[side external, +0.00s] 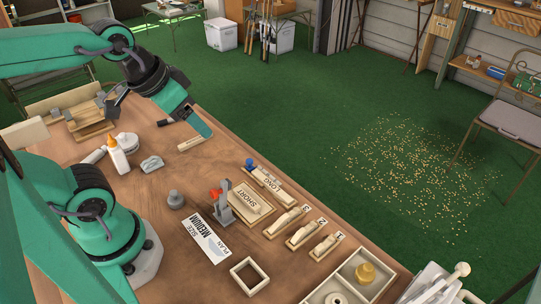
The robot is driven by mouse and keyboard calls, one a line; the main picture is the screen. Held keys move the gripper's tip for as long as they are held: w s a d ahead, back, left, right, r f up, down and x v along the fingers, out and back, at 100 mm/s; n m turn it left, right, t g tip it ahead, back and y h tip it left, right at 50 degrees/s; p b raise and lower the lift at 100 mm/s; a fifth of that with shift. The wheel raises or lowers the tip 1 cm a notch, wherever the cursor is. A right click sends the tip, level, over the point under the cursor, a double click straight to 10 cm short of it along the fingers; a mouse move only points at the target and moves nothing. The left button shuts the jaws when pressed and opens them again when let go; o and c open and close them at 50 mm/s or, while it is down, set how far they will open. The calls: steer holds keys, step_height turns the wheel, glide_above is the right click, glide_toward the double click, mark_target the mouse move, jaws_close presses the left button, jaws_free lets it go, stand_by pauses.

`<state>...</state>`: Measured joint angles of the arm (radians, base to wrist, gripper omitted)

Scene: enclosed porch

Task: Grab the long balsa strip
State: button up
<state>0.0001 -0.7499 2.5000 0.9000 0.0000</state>
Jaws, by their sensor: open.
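My gripper (184,122) is open and empty, above the far left part of the wooden table (150,190). A small pale strip (191,144) lies on the table just below it, apart from the jaws. A pale wooden holder marked LONG (271,184) lies near the table's far edge, with a blue knob (249,164) at its left end. A holder marked SHORT (252,204) is in front of it, beside a grey clamp with a red top (219,197). I cannot tell which pale piece is the long balsa strip.
A white glue bottle (117,155) and a grey lump (152,164) stand left of centre. Several small numbered holders (304,234), a square frame (249,276) and a divided tray (350,278) are at the right front. A plan card (207,239) lies at centre front.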

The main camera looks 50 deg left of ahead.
steer(key=shift+c, duration=0.5)
steer(key=c, duration=0.4)
steer(key=shift+w, duration=0.1)
steer(key=n+g, duration=0.6)
steer(key=n, duration=1.2)
glide_above(272, 186)
steer(key=shift+f, duration=8.4)
steer(key=shift+f, duration=1.3)
steer(key=shift+f, duration=0.1)
